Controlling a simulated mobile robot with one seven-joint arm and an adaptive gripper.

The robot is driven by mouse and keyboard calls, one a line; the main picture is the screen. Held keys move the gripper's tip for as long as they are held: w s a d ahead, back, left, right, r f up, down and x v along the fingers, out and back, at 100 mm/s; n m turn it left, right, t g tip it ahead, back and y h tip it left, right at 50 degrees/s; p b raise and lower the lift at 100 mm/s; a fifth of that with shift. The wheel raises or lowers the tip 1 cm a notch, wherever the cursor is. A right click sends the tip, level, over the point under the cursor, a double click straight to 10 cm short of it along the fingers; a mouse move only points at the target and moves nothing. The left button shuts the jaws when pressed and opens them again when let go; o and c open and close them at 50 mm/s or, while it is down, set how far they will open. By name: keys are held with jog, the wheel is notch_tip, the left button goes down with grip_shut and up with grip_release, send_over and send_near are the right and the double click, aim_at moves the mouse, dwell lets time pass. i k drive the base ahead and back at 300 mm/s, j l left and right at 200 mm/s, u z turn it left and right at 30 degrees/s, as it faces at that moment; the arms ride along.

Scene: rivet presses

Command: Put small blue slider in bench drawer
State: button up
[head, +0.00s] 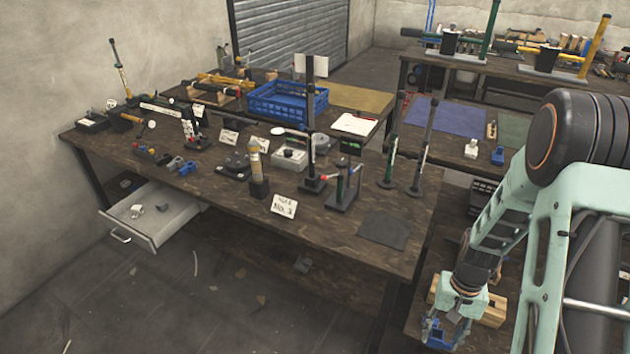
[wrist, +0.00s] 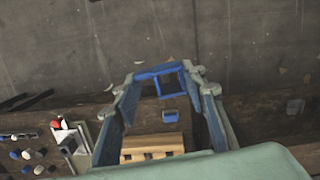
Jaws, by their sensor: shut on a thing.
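My gripper (head: 446,330) is low at the bottom right of the head view, beyond the near right corner of the main bench. In the wrist view my gripper (wrist: 168,88) has its fingers apart, with a blue frame-like piece between the tips. I take this piece to be the small blue slider (wrist: 160,73); its full shape is unclear. The bench drawer (head: 172,229) is pulled open under the left end of the bench, far from my gripper. A few small grey pieces lie inside it.
A wooden block (wrist: 140,150) lies below my gripper, with a small blue piece (wrist: 173,116) by it. The main bench (head: 330,245) carries presses, tags and a blue crate (head: 290,108). Another blue piece (head: 498,155) stands on the right-hand table. Floor before the drawer is open.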

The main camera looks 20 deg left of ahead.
aim_at(158, 230)
jog(key=j+u, duration=0.15)
jog(key=j, duration=1.15)
jog(key=j+u, duration=0.1)
jog(key=j, duration=1.2)
jog(key=j+u, duration=0.1)
jog(key=j, duration=1.8)
